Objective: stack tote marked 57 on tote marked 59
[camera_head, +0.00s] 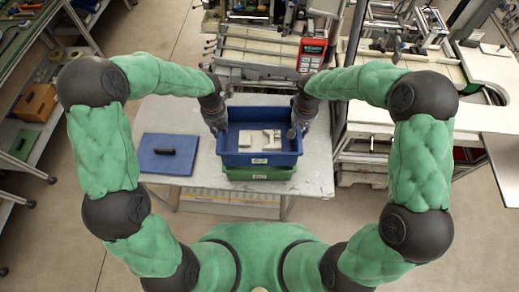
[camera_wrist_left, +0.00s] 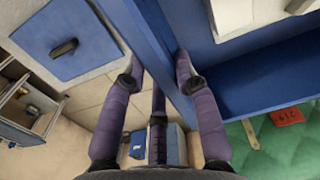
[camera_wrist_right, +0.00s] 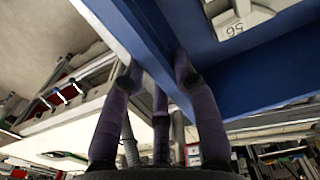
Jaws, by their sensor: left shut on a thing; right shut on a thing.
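A blue tote (camera_head: 235,158) holds pale parts and has a white label on its near wall, too small to read for sure. A green tote (camera_head: 240,174) with a white label is directly below it on the table, mostly hidden. I cannot tell whether the blue tote touches it or hangs just above. My left gripper (camera_head: 219,130) is shut on the blue tote's left wall, with fingers on both sides of the wall in the left wrist view (camera_wrist_left: 158,72). My right gripper (camera_head: 297,128) is shut on its right wall, also seen in the right wrist view (camera_wrist_right: 157,75).
A blue lid or flat panel (camera_head: 155,165) with a dark handle lies on the grey table (camera_head: 318,180) left of the totes. Machinery with a red control box (camera_head: 311,55) stands behind the table. Another bench (camera_head: 372,115) stands at the right. A shelf rack is at the far left.

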